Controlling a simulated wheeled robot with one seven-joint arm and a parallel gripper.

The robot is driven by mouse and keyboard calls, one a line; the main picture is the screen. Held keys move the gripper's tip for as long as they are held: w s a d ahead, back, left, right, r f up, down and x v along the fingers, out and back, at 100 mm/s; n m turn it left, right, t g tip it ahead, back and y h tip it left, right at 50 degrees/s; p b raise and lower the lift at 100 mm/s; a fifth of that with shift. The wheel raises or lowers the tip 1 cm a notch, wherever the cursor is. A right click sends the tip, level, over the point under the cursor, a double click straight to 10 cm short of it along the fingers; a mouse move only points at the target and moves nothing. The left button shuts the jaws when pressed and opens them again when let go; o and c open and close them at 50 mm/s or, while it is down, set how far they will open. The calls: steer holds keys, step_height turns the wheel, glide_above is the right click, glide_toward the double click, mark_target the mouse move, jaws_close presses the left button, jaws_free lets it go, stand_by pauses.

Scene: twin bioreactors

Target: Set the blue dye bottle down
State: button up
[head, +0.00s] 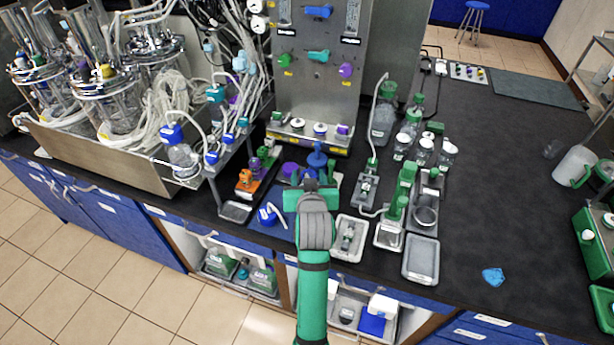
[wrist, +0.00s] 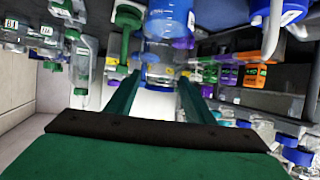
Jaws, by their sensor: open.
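The blue dye bottle (head: 317,157), with a blue top, is upright at the front of the bench, just beyond my gripper (head: 315,185). In the wrist view the clear, blue-tinted bottle (wrist: 167,24) is ahead of the fingertips. My gripper (wrist: 158,82) is open there, with its two green fingers apart and the lower part of the bottle seen in the gap. My gripper hides the bottle's base in the head view, so I cannot tell exactly what it rests on.
An orange block (head: 246,180) stands further left. A grey tray (head: 421,259) and green-topped bottles (head: 397,207) are to the right. The bench (head: 500,190) further right is mostly clear.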

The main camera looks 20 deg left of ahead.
steer(key=v, duration=1.1)
steer(key=shift+m+t+h, duration=0.3)
steer(key=shift+m+h, duration=0.2)
steer(key=shift+m, duration=0.3)
steer(key=s+d+f, duration=0.1)
steer(key=f, duration=0.2)
steer(key=s+d+f, duration=0.2)
steer(key=f, duration=0.1)
steer(key=s+d+f, duration=0.1)
steer(key=s+f, duration=0.1)
steer(key=f, duration=0.1)
steer(key=shift+s+d+f, duration=0.1)
steer(key=shift+d, duration=0.15)
steer(key=s+d+f+m+h, duration=0.1)
steer(key=s+d+f+h, duration=0.1)
steer(key=s+d+f, duration=0.45)
steer(key=s+d+t, duration=0.1)
steer(key=s+d, duration=0.1)
steer(key=s, duration=1)
steer(key=s+d+m+t+h, duration=0.1)
steer(key=s, duration=1.1)
steer(key=shift+s+d+f+h, duration=0.2)
steer(key=shift+d+h, duration=0.1)
steer(key=shift+d, duration=0.1)
steer(key=shift+s, duration=0.1)
